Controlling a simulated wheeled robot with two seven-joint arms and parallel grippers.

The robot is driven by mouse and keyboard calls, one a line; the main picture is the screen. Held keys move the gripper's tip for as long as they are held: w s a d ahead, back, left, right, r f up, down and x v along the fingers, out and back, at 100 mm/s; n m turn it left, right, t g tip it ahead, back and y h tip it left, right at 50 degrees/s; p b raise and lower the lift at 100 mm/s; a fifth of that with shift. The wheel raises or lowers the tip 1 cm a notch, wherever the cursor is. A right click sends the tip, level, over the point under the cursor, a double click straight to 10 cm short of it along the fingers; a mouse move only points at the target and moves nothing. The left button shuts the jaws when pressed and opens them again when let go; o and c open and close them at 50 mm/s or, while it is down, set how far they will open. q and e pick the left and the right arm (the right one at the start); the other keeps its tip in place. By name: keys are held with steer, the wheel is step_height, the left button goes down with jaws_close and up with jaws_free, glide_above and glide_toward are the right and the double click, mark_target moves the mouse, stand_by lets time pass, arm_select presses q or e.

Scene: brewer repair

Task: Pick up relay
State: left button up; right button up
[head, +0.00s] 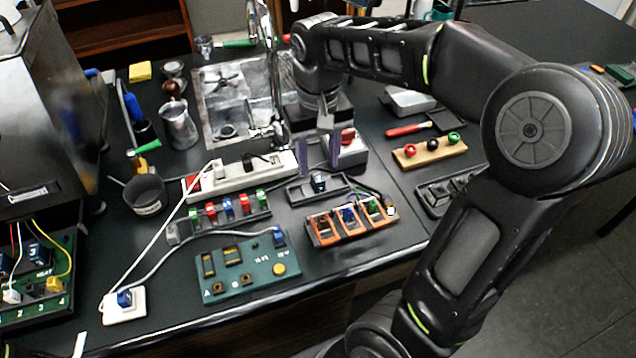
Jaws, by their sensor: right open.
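My right gripper (319,160) points down with its two purple-grey fingers spread apart. It is above a small dark tray (332,192) holding a small blue-and-white block (318,181) that looks like a relay. The fingertips are close to this block, one on either side of it in the picture; I cannot tell whether they touch it. Nothing shows between the fingers higher up. Similar coloured blocks stand in a dark rack (217,222) to the left and in an orange holder (350,222) just in front. My left gripper is not in view.
A green board (240,273) with a cable lies in front left. A white power strip (240,178) lies behind the rack. A metal sink (235,100) with a tall tap is at the back. A wooden block with coloured knobs (429,151) is to the right.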

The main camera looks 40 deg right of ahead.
mark_target(318, 177)
step_height(318, 177, down, 5)
steer(key=shift+f+p, duration=0.1)
steer(key=shift+p, duration=0.35)
steer(key=shift+c, duration=0.3)
jaws_close()
stand_by(0.4)
